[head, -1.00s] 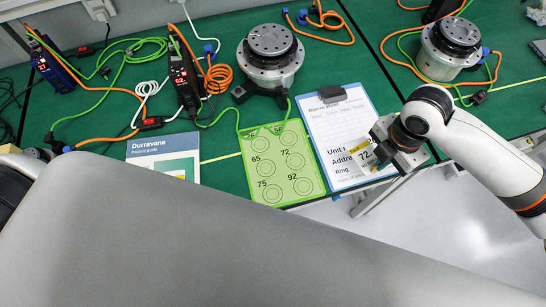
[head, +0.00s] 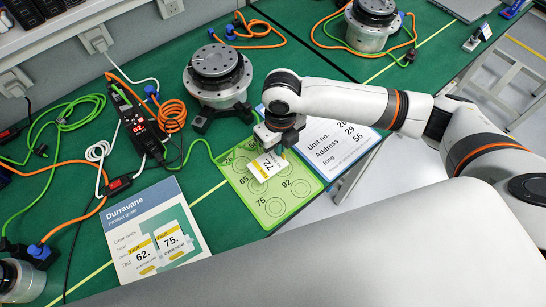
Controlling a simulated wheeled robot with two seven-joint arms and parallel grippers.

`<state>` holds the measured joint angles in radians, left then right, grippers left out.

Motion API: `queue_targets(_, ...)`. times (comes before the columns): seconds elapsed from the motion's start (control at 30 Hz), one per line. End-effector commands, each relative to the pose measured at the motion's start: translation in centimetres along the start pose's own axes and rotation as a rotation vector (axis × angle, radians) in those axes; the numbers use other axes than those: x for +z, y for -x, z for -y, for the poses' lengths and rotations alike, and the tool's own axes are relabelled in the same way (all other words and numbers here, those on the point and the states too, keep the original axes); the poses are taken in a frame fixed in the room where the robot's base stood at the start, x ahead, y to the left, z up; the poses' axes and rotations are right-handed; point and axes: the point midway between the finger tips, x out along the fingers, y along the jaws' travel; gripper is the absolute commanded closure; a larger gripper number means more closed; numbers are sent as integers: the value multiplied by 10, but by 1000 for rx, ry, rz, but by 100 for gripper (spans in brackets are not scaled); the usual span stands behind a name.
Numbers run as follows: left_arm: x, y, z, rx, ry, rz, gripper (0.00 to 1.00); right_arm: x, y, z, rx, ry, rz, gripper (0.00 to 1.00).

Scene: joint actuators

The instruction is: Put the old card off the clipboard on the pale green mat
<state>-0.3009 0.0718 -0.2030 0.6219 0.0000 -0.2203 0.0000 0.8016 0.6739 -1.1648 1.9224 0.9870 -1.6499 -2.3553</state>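A white card with a yellow band, numbered 72 (head: 267,166), is in my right gripper (head: 275,148). The gripper looks shut on the card's upper edge and is over the upper middle of the pale green mat (head: 248,208). I cannot tell whether the card touches the mat. My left gripper is not in view.
A product guide (head: 118,222) lies left of the mat, with cards 62 (head: 140,256) and 75 (head: 172,240) on it. A round metal actuator (head: 217,75) stands behind the mat. A black device (head: 137,122) and loose cables lie to the left.

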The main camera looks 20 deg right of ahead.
Motion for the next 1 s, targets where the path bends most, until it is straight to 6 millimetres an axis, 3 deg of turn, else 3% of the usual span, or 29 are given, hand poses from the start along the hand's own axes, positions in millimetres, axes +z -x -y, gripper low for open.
queue_targets(0.4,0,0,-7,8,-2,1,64,0,-45,0,0,-1,0,100)
queue_targets(0.77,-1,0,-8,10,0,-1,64,0,-49,0,1,-1,-1,100)
queue_targets(0.9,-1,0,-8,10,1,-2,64,0,-49,0,1,-1,-1,76)
queue_targets(1.0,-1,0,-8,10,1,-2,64,0,-49,0,1,-1,-2,76)
